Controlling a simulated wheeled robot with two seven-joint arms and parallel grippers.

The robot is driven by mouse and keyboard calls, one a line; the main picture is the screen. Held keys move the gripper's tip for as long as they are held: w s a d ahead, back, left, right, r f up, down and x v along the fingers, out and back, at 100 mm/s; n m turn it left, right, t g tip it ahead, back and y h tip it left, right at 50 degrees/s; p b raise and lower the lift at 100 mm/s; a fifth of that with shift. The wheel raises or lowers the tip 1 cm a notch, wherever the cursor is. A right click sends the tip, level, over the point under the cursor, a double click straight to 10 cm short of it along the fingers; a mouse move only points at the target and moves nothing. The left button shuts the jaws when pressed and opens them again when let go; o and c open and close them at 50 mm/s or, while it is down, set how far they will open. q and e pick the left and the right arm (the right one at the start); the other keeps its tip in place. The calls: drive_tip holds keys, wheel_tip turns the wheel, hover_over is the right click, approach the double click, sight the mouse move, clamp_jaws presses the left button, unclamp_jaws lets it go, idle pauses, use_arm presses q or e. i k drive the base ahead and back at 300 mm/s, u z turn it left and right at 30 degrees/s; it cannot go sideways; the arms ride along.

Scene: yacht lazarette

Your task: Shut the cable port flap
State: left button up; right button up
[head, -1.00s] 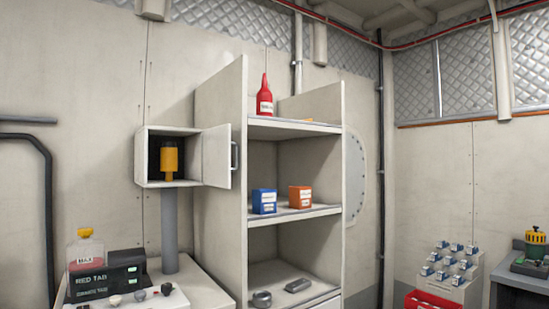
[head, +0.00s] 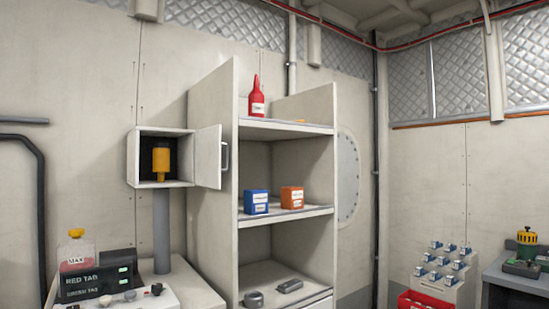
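A small white box on a grey post is fixed at the left wall, and its hinged flap (head: 208,158) stands open to the right. The flap has a dark vertical handle (head: 225,156) on its right edge. Neither of my grippers shows in the head view. No label naming the cable port is readable.
An open shelf unit (head: 212,110) stands right of the flap, holding a red bottle (head: 257,98), a blue box (head: 256,202) and an orange box (head: 292,198). Below the box is a counter with a black display unit (head: 97,283) and a clear container (head: 76,250). A red bin (head: 418,301) stands at right.

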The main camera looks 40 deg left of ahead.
sight(208, 144)
drive_tip(key=z, duration=0.05)
drive_tip(key=i, duration=2)
drive_tip(key=u, duration=3.5)
drive_tip(key=k, duration=0.4)
drive_tip(key=u, duration=0.9)
drive_tip(key=k, duration=0.95)
drive_tip(key=u, duration=0.9)
drive_tip(key=i, duration=1.5)
drive_tip(key=z, duration=1.4)
drive_tip(key=i, duration=0.8)
drive_tip(key=z, duration=0.8)
